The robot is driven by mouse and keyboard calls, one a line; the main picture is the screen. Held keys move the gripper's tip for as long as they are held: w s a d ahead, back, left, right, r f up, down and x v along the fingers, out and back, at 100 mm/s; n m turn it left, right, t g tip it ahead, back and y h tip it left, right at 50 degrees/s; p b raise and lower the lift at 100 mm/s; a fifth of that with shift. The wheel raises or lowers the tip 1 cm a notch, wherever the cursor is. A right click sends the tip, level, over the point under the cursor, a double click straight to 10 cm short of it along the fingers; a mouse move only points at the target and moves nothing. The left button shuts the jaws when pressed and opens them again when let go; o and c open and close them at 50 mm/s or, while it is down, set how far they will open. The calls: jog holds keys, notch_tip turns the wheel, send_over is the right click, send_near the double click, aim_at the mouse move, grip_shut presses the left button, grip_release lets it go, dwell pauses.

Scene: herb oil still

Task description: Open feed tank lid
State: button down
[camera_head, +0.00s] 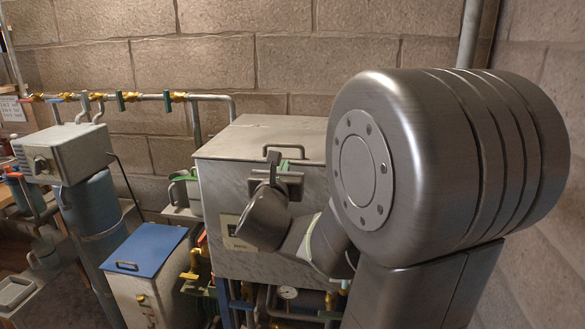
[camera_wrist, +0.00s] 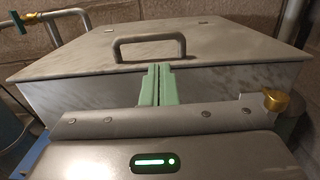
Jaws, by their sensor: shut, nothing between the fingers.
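The feed tank (camera_head: 222,205) is a large grey metal box against the back wall. Its flat metal lid (camera_head: 240,138) lies closed on top and also fills the upper wrist view (camera_wrist: 225,42). A dark bar handle (camera_head: 286,147) stands near the lid's front edge; it shows as an arch in the wrist view (camera_wrist: 150,38). My gripper (camera_head: 273,157) is at the tank's front, close to the lid's front edge. In the wrist view its green fingers (camera_wrist: 159,68) are shut together and empty, just below the handle. I cannot tell whether they touch the lid.
A blue-topped box (camera_head: 146,250) with a handle stands at lower left. A grey machine (camera_head: 65,152) sits on a blue cylinder further left. A pipe with brass valves (camera_head: 180,97) runs along the block wall. Pipes and a gauge (camera_head: 287,292) lie below the tank.

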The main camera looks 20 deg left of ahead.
aim_at(288, 156)
jog(key=p+x, duration=0.1)
jog(key=x, duration=0.5)
jog(key=shift+w, duration=0.3)
